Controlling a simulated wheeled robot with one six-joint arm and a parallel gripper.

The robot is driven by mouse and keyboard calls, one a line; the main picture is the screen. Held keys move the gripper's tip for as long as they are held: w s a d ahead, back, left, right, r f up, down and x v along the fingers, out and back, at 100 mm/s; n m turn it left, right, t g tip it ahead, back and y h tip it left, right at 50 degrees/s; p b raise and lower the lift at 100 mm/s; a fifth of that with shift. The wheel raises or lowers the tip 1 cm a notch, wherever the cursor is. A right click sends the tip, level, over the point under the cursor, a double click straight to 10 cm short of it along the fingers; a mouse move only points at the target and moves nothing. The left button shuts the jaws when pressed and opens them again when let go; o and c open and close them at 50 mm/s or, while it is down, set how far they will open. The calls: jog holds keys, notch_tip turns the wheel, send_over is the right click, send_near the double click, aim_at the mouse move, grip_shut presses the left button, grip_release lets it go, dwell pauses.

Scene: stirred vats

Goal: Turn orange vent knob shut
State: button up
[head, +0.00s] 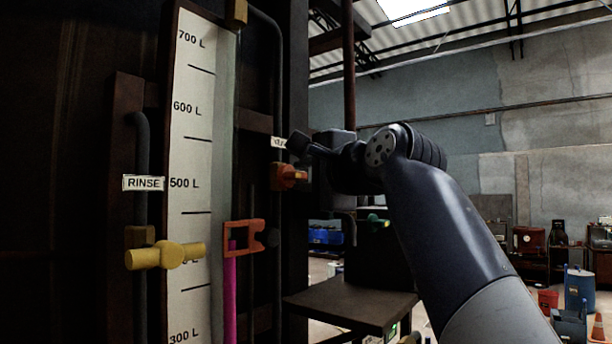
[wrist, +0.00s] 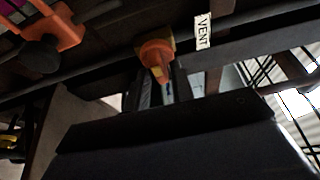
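The orange vent knob (head: 290,176) sits on a dark pipe to the right of the level scale in the head view. In the wrist view the knob (wrist: 156,52) is just ahead of my gripper (wrist: 159,78), with its paler handle end pointing towards the gap between the fingers. The fingers look parted, with light showing between them. In the head view my gripper (head: 298,144) is dark and lies just above the knob. Whether a finger touches the knob is unclear. A white VENT label (wrist: 203,31) is beside the knob; it is partly hidden in the head view.
A yellow valve handle (head: 167,255) is under the RINSE label (head: 143,183). An orange clip (head: 250,237) on a magenta strip (head: 230,295) is at the scale (head: 193,130). A dark shelf (head: 350,303) juts out below. Open floor with a cone lies far right.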

jog(key=shift+o, duration=1)
jog(key=b+v, duration=0.3)
jog(key=v, duration=0.7)
jog(key=shift+s+d, duration=0.15)
jog(key=shift+s, duration=0.2)
jog(key=p+x, duration=0.3)
jog(key=x, duration=0.7)
jog(key=shift+w, duration=0.35)
